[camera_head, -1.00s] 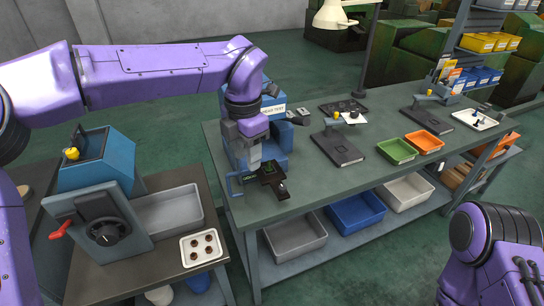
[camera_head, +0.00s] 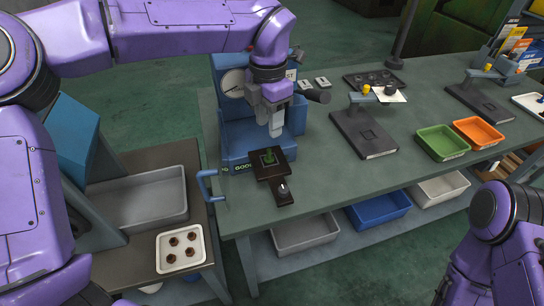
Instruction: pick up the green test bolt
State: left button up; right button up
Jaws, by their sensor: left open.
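The green test bolt (camera_head: 269,155) stands upright on a small dark fixture plate (camera_head: 272,166) in front of the blue test machine (camera_head: 238,130), near the left end of the green workbench. My left gripper (camera_head: 275,130) points down just above and slightly behind the bolt in the picture, apart from it and empty. Its fingers are seen nearly edge-on. My right arm shows at the lower right, but its gripper is out of the picture.
A white tray (camera_head: 180,249) with several dark parts lies on the left table. Black pads, a green bin (camera_head: 442,142) and an orange bin (camera_head: 478,133) stand to the right. The bench's front middle is clear.

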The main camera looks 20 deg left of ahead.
aim_at(269, 149)
pick_arm(q)
notch_tip(269, 149, down, 10)
jog(key=shift+w+r+p, duration=0.1)
jog(key=shift+r+p, duration=0.1)
jog(key=shift+p, duration=0.4)
jog(key=shift+a, duration=0.1)
grip_shut()
